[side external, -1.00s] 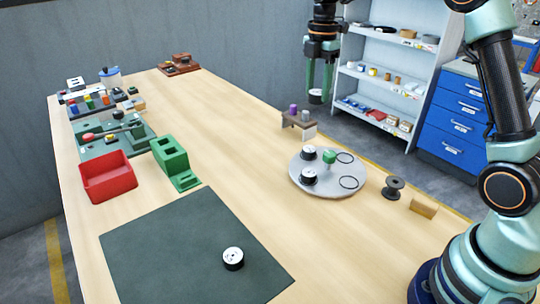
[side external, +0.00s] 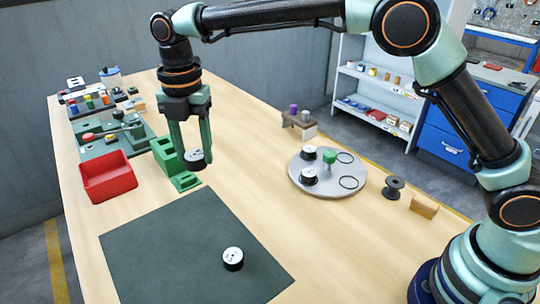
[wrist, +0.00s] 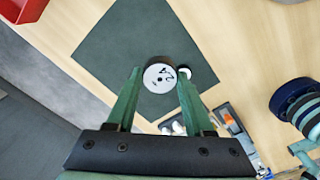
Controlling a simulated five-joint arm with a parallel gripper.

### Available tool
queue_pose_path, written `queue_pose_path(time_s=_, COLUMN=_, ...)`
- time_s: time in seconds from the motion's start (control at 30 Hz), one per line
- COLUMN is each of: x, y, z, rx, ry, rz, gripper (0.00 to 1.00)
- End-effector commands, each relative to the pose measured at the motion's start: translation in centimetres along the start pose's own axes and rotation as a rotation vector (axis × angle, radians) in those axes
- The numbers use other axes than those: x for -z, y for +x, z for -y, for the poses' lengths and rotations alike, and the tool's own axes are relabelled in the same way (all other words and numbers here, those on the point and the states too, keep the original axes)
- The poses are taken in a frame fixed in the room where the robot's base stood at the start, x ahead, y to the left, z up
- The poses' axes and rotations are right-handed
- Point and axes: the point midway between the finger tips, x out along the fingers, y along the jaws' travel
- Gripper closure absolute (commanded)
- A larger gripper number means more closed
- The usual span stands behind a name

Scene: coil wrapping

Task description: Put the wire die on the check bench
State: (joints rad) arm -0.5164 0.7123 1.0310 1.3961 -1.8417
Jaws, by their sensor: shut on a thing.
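My gripper (side external: 193,150) is shut on a wire die (side external: 195,160), a short black cylinder with a white marked top. It is held in the air, in front of the green block stand in the side view. In the wrist view the held die (wrist: 159,77) sits between my fingertips, with the dark green mat (wrist: 115,48) below and beyond. The mat (side external: 165,245) lies flat on the bench top. A second die (side external: 233,259) stands upright on the mat, apart from the held one. No part is labelled as the check bench.
A round grey tray (side external: 328,191) holds two dies, a green knob and empty rings. The green stand (side external: 169,155) and a red bin (side external: 108,180) are at the left. A spool (side external: 393,189) and wooden block (side external: 424,206) are at the right. Most of the mat is free.

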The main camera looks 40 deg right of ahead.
Motion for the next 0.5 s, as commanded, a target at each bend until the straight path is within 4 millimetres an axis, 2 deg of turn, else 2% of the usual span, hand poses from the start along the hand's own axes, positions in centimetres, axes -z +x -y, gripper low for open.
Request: queue_pose_path(time_s=0.5, x=-0.1, y=12.2, z=0.2, rx=0.004, ry=0.002, rz=-0.001, gripper=1.00)
